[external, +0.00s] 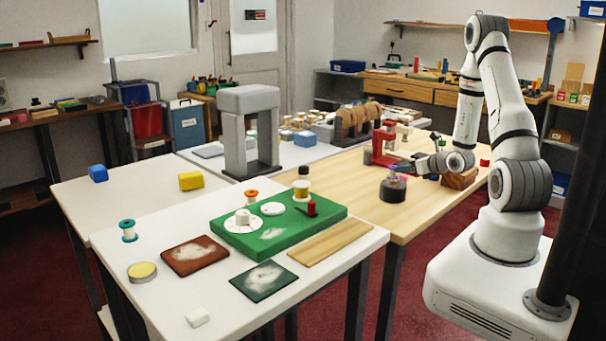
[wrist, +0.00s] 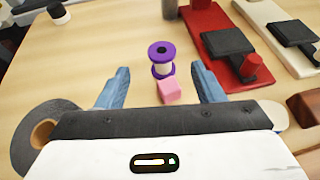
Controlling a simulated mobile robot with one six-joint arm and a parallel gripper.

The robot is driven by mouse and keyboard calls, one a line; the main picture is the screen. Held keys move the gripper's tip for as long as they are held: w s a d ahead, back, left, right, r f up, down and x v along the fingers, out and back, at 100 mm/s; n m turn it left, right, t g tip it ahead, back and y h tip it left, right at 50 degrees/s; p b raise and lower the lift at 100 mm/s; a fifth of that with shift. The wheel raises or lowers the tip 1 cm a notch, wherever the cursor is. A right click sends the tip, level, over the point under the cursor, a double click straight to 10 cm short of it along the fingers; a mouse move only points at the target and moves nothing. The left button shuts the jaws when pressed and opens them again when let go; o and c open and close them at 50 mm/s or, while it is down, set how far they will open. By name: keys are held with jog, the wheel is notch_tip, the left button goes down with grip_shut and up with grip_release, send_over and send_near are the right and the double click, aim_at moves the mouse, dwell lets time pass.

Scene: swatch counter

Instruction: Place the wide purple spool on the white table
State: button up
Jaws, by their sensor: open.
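The wide purple spool (wrist: 162,58), with purple flanges and a pale core, stands upright on the wooden table in the wrist view. A small pink block (wrist: 169,91) lies just on my side of it. My gripper (wrist: 160,67) is open, one blue-grey finger on either side of the spool, with clear gaps; no contact shows. In the external view my gripper (external: 414,168) is low over the wooden table, where the spool is hard to make out. The white table (external: 112,236) stands at the front left, beside the wooden table.
A dark ring-shaped roll (wrist: 42,138) lies at left of my gripper; red (wrist: 217,50) and white (wrist: 279,38) stands are at right. On the white table are a green board (external: 232,232), small spools, a brown pad (external: 194,256) and a wooden plank (external: 331,242). Its left front is partly clear.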

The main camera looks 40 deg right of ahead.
aim_at(393, 167)
jog(key=shift+w+d+f, duration=0.2)
jog(key=p+x, duration=0.1)
jog(key=x, duration=0.6)
jog(key=shift+f+p, duration=0.1)
jog(key=shift+p, duration=0.3)
jog(key=c, duration=1.1)
